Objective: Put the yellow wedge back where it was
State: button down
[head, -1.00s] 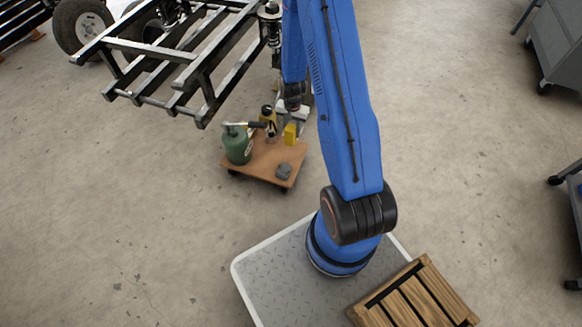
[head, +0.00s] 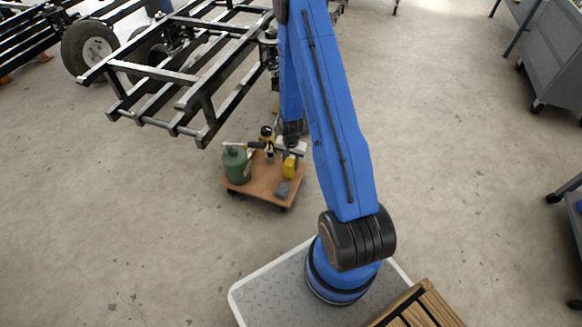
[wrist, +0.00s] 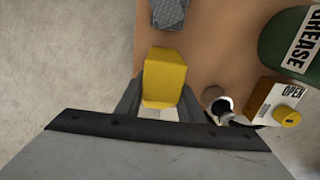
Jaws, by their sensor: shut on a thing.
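The yellow wedge (head: 289,167) is at the right edge of a low wooden dolly (head: 262,185). In the wrist view, the wedge (wrist: 164,76) stands between the two fingers of my gripper (wrist: 160,100), with a finger against each side. My gripper (head: 290,153) is shut on it, seen partly behind my blue arm in the head view. I cannot tell whether the wedge rests on the board or is slightly lifted.
The dolly also carries a green grease can (head: 237,166), a grey block (head: 283,189) and several small bottles and boxes, including a white box (wrist: 273,101). A black frame (head: 190,75) on wheels stands behind. The floor left of the dolly is clear.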

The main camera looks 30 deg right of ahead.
jog(key=shift+f, duration=0.9)
jog(key=shift+f, duration=0.1)
jog(key=c, duration=1.2)
grip_release()
